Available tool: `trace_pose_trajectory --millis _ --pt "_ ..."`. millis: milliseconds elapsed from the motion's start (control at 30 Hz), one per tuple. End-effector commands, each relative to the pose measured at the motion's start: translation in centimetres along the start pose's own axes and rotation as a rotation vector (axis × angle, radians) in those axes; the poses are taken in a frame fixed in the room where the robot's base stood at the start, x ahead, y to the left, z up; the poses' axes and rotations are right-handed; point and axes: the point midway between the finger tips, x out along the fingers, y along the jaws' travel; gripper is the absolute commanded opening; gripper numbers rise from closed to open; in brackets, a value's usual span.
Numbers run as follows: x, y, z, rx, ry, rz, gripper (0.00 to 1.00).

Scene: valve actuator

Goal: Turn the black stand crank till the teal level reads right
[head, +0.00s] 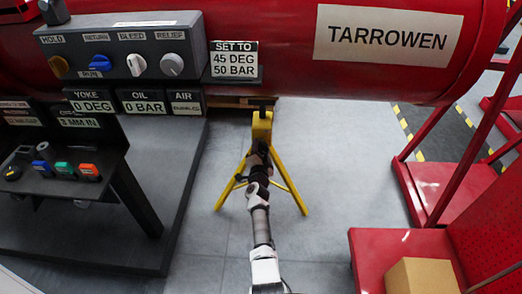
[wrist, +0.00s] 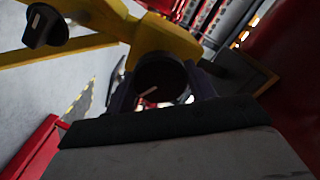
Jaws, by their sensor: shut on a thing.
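The yellow tripod stand (head: 262,127) stands on the floor under the red cylinder, and it also shows in the wrist view (wrist: 172,40). In the wrist view my gripper (wrist: 160,92) has its two dark fingers on either side of a round black part with a pale line, the stand crank (wrist: 160,75), and is shut on it. Another black knob (wrist: 44,26) sticks out from the stand at upper left. In the head view my arm reaches up to the stand and hides much of the crank. I cannot make out a teal level in either view.
A large red cylinder (head: 270,50) hangs over the stand. A grey valve panel (head: 120,50) and a sign (head: 234,59) reading "SET TO 45 DEG 50 BAR" are at left. The yoke display (head: 92,106) reads 0 DEG, the oil display (head: 144,107) 0 BAR.

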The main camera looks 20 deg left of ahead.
Motion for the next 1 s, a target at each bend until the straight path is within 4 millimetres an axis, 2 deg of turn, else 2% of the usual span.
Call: trace_pose_trajectory --millis 267,300,433,767,867,1000 --pt "0.0 0.1 0.0 0.0 -0.001 0.001 0.32" --pt "0.0 0.1 0.0 0.0 -0.001 0.001 0.58" --pt "0.0 0.1 0.0 0.0 -0.001 0.001 0.75" --pt "-0.2 0.0 0.0 -0.001 0.0 0.001 0.76" --pt "-1.1 -0.1 -0.1 -0.001 -0.001 0.001 0.76" --pt "-3.2 -0.2 -0.2 -0.001 -0.001 0.002 0.76"
